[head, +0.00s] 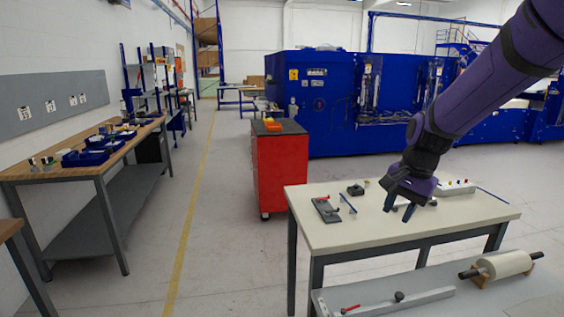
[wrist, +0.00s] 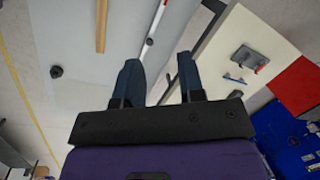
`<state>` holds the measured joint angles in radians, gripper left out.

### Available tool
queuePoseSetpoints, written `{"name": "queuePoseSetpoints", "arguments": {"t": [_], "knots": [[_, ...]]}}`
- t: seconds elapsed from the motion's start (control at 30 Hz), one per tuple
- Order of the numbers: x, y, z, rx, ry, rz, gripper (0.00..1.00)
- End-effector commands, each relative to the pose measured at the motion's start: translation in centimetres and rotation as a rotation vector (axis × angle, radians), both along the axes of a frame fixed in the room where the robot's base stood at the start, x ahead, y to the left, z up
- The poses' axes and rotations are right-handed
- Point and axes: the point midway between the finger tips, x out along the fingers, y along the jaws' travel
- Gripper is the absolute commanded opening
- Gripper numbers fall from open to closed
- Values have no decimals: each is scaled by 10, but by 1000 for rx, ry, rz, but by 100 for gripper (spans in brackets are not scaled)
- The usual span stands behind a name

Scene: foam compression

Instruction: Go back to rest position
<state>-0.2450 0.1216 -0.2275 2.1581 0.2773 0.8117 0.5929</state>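My purple arm comes in from the upper right of the head view. My gripper (head: 400,210) hangs above the right part of a cream-topped table (head: 330,233), fingers pointing down. The wrist view shows its two dark blue fingers (wrist: 160,82) spread apart with nothing between them, so it is open and empty. The gripper looks clear of the table top.
A lower grey bench (head: 330,297) in front carries a grey bar with a red handle (head: 385,304) and a white roller (head: 507,264). A red cabinet (head: 280,170) stands behind the table. A wooden workbench (head: 80,170) is at left. The floor between is clear.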

Motion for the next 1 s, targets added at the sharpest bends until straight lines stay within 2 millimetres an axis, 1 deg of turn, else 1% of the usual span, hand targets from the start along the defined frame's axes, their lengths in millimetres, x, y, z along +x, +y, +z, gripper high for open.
{"name": "queuePoseSetpoints", "arguments": {"t": [0.03, 0.2, 0.4, 0.5, 0.73, 0.9, 1.0], "knots": [[-12, -3, 14, 2, -28, 32, 36], [-50, -12, 50, -13, -107, 151, 36], [-97, -22, 82, -55, -203, 289, 36], [-122, -26, 95, -86, -247, 358, 36], [-179, -35, 114, -182, -345, 508, 36], [-217, -39, 119, -267, -400, 606, 36], [-234, -42, 120, -311, -420, 649, 36]]}}
